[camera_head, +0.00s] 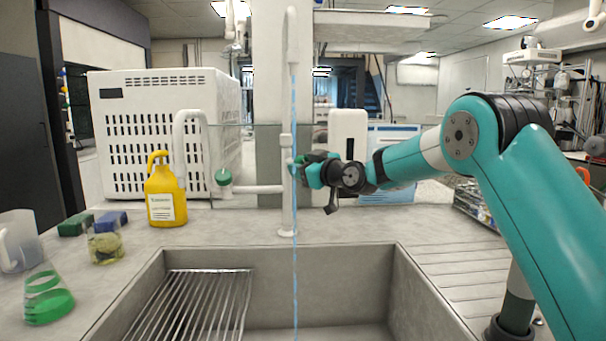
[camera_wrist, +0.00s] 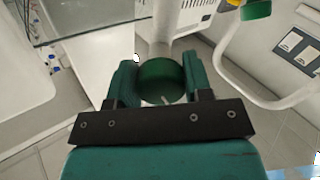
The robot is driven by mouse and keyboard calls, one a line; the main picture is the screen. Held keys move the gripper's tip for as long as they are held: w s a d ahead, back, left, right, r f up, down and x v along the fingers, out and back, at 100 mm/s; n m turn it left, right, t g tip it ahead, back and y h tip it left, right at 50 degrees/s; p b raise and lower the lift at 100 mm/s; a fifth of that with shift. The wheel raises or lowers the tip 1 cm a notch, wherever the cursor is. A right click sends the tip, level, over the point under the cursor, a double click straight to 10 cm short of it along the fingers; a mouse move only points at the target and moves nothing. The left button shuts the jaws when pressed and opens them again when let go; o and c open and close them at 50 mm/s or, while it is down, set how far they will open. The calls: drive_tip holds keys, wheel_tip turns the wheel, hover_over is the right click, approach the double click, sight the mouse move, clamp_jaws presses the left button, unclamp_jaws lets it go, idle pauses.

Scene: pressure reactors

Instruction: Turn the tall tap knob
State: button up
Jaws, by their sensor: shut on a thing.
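The tall white tap (camera_head: 291,40) stands behind the sink, and a thin blue stream of water (camera_head: 295,270) falls from its spout into the basin. Its green knob (camera_wrist: 162,78) sits between the two fingers of my gripper (camera_wrist: 158,72) in the wrist view. My gripper is shut on the knob. In the head view my gripper (camera_head: 300,168) reaches the tap's column from the right, and the knob is mostly hidden by the fingers.
A lower side tap with another green knob (camera_head: 223,177) is left of the column. A yellow bottle (camera_head: 166,190), a beaker (camera_head: 104,243) and a flask with green liquid (camera_head: 48,300) stand on the left counter. A wire rack (camera_head: 200,300) lies in the sink.

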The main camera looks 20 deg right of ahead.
idle(0.3)
drive_tip(key=o, duration=0.9)
drive_tip(key=b+v, duration=0.2)
drive_tip(key=v, duration=1)
drive_tip(key=shift+d+b, duration=0.1)
drive_tip(key=shift+b, duration=0.25)
drive_tip(key=shift+f, duration=0.1)
